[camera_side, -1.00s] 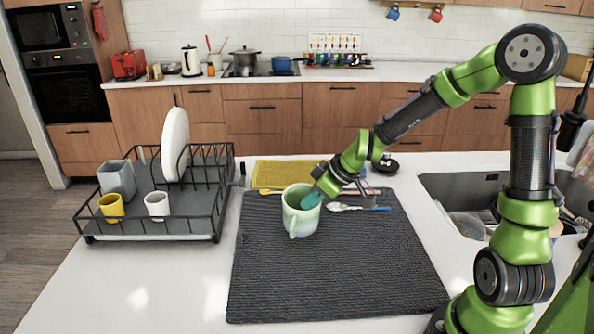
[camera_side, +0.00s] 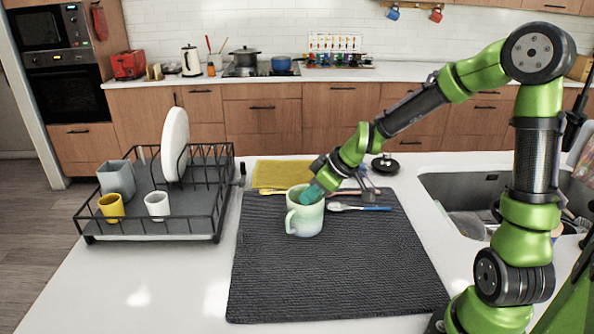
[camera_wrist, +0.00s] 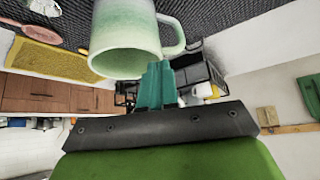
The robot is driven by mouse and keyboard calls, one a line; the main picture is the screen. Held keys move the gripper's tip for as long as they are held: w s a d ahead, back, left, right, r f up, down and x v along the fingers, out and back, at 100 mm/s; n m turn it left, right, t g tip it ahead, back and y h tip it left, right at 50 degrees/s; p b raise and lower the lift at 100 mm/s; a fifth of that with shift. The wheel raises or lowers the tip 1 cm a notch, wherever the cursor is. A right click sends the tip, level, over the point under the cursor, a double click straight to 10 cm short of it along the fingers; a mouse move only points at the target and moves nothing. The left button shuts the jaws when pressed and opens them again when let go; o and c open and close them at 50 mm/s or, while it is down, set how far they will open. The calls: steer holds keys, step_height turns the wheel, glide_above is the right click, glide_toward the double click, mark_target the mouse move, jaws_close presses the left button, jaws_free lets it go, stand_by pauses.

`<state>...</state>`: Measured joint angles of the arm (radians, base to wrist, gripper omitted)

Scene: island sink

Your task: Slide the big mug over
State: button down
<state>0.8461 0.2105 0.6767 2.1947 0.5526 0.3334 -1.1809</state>
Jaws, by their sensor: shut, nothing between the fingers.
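The big mug (camera_side: 305,214), pale green and white, stands upright on the dark grey mat (camera_side: 330,270), near its far left part. Its handle points toward the camera and slightly left in the side view. My gripper (camera_side: 313,193) is shut, with its teal fingers at the mug's far right rim; in the side view they overlap the rim. In the wrist view the mug (camera_wrist: 130,38) is just beyond the shut teal fingertips (camera_wrist: 158,68), its handle at the right. I cannot tell whether the fingertips touch it or reach inside it.
A black dish rack (camera_side: 150,228) with a plate and cups stands left. A yellow cloth (camera_side: 283,173) and spoons (camera_side: 358,208) lie behind and right of the mug. The sink (camera_side: 465,185) is at right. The front of the mat is clear.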

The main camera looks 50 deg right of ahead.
steer(key=shift+r, duration=0.1)
steer(key=s+d, duration=0.3)
steer(key=s, duration=0.8)
steer(key=shift+s+d, duration=0.25)
steer(key=shift+d, duration=0.1)
